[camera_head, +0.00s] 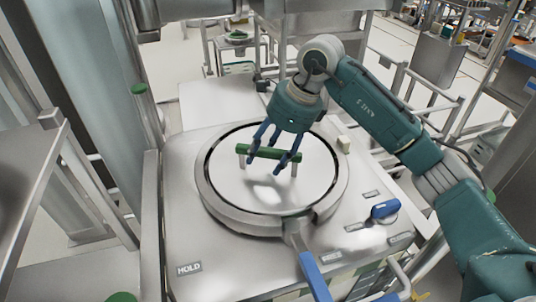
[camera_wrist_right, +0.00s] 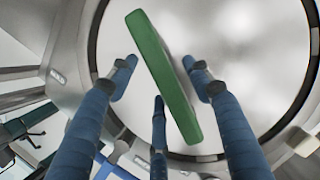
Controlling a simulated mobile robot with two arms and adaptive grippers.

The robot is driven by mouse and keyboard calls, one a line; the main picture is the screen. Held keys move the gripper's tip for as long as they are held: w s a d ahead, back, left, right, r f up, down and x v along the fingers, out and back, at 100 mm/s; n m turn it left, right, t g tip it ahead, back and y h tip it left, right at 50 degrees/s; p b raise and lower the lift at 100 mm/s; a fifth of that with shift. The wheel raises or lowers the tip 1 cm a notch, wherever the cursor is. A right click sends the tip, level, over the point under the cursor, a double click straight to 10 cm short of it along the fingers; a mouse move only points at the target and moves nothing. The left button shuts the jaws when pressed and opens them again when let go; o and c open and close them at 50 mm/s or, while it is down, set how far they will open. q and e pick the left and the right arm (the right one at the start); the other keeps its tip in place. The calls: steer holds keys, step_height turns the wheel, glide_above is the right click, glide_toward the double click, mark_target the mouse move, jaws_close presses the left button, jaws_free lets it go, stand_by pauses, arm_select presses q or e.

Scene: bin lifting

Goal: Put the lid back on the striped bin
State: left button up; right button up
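The round pale lid (camera_head: 300,190) lies flat inside a dark-edged metal ring (camera_head: 222,212) on top of a steel unit. A green bar handle (camera_head: 268,152) stands on the lid on short posts. My right gripper (camera_head: 273,153) is above the lid with its blue fingers spread around the handle. In the right wrist view the fingers lie on both sides of the green handle (camera_wrist_right: 165,75), with gaps between them and it. Striped patches (camera_head: 345,284) show on the front below the steel top; much of that front is out of view. My left gripper is not in view.
A lever with a blue grip (camera_head: 313,275) sticks out at the front of the ring. A blue knob (camera_head: 385,209) is on the right of the top, and a HOLD label (camera_head: 189,269) is at front left. Metal railings (camera_head: 60,170) stand at left.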

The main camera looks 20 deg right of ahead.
steer(key=shift+s+d+f, duration=0.1)
steer(key=shift+f, duration=0.2)
steer(key=shift+d+r, duration=0.1)
steer(key=shift+r, duration=0.25)
steer(key=v, duration=1.1)
steer(key=shift+r, duration=0.4)
